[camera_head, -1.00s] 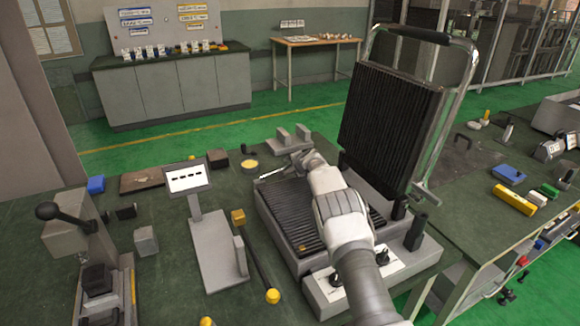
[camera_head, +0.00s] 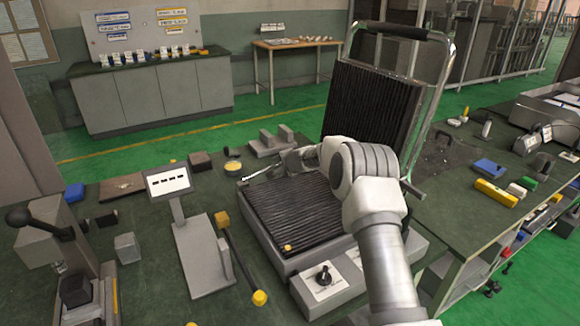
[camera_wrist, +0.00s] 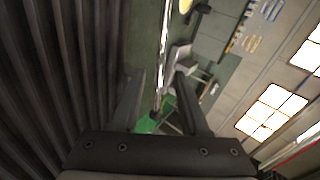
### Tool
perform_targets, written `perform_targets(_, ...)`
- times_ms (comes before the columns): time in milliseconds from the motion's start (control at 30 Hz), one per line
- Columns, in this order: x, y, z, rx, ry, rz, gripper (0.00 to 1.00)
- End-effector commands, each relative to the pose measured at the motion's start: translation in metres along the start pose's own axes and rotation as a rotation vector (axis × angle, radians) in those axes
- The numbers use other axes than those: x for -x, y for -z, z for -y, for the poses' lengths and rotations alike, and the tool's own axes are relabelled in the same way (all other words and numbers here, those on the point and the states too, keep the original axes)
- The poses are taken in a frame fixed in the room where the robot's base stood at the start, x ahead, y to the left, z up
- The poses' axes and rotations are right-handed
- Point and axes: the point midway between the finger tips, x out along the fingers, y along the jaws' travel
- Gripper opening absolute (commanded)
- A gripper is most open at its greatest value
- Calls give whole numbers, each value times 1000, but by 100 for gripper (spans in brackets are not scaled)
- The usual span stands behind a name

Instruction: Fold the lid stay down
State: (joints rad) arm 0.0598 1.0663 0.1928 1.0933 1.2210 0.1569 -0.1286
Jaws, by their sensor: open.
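The lid stay appears as a thin shiny metal rod (camera_head: 260,175) at the left rear edge of the ribbed lower plate (camera_head: 300,215). In the wrist view the rod (camera_wrist: 164,50) runs lengthwise into the gap between my fingers. My gripper (camera_wrist: 158,105) is open around it; I cannot tell whether either finger touches it. In the head view my gripper (camera_head: 283,166) is small and partly hidden by my wrist. The ribbed lid (camera_head: 370,110) stands raised behind the lower plate, inside a metal frame with a black handle (camera_head: 393,31). The wrist view shows dark ribs on the left.
A grey block (camera_head: 270,143) with two uprights stands behind the plate. The front panel has a knob (camera_head: 323,275). A yellow block (camera_head: 495,193) sits on the right bench.

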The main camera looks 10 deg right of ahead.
Motion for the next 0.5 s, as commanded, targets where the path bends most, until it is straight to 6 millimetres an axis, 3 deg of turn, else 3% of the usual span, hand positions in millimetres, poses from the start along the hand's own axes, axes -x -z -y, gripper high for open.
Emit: perform_targets(500, 74, 0, -2, 1, 0, -2, 45)
